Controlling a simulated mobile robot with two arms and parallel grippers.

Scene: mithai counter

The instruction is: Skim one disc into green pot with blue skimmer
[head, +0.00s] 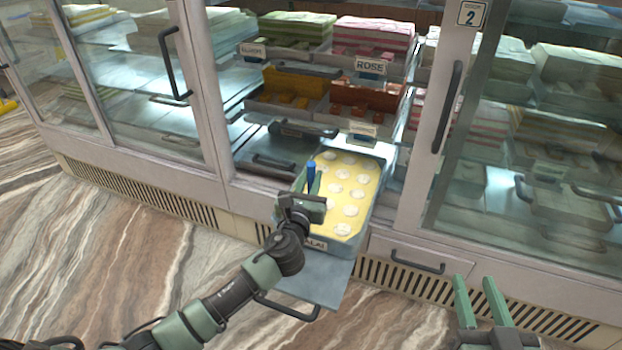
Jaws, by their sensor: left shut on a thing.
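A blue skimmer (311,176) shows only its upright blue handle; its lower part is hidden behind my gripper. My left gripper (312,198) is shut on the skimmer at the left side of an open tray (372,205). The tray holds yellow liquid with several pale round discs (351,210) in it. I cannot tell whether the skimmer's head is in the liquid or under a disc. My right gripper (475,284) is open and empty at the lower right, in front of the counter. I see no green pot in this view.
The tray sits on a pulled-out drawer (325,285) below the open cabinet bay. Shelves above hold trays of sweets, with a ROSE label (370,66). Glass doors with dark handles (447,107) flank the bay. The marbled floor (120,270) in front is clear.

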